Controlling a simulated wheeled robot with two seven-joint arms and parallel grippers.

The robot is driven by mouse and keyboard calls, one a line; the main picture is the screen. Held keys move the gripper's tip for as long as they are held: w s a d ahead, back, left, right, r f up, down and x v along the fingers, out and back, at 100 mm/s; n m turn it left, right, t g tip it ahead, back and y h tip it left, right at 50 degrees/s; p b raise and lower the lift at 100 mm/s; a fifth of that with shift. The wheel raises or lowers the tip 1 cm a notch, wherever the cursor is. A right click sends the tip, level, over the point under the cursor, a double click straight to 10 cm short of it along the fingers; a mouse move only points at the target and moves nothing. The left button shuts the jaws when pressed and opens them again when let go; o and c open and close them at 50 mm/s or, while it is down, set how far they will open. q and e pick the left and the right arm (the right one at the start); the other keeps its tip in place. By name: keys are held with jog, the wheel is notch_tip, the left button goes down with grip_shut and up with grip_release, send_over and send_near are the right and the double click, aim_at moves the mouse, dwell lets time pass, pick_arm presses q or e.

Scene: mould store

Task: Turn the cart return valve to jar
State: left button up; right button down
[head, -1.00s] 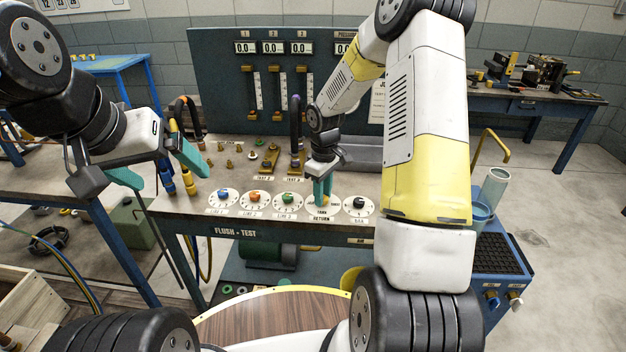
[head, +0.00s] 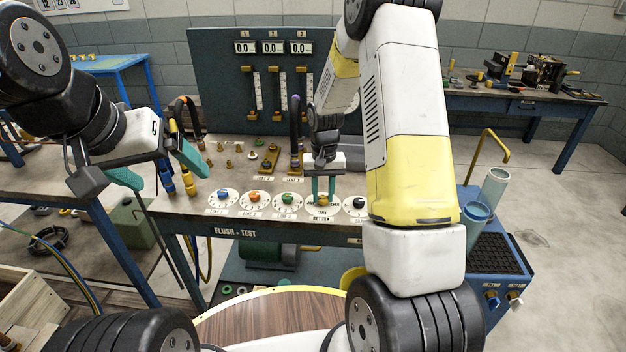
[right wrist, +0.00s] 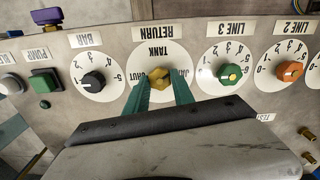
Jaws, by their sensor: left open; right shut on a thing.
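The return valve is a yellow knob (right wrist: 159,79) on a round white dial (right wrist: 178,50) over a plate reading RETURN. The dial carries the words TANK, SHUT and, partly hidden, what looks like JAR. In the head view the knob (head: 322,200) is on the flush-test bench's front strip. My right gripper (head: 322,195) comes down from above, its green fingers shut on the knob from both sides. The fingers and palm hide part of the dial, and I cannot tell which word the knob points to. My left gripper (head: 157,169) is open and empty, left of the dials.
Beside the return dial are a green Line 3 knob (right wrist: 230,75), an orange Line 2 knob (right wrist: 290,71) and a black bar knob (right wrist: 94,82). Blue and orange hose ends (head: 178,180) stand near my left gripper. A blue cart (head: 490,235) stands at right.

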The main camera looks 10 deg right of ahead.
aim_at(323, 197)
jog(key=m, duration=0.3)
jog(key=shift+m, duration=2.1)
jog(key=c, duration=1.1)
grip_release()
jog(key=shift+r, duration=0.1)
notch_tip(323, 197, up, 7)
jog(key=shift+r, duration=0.3)
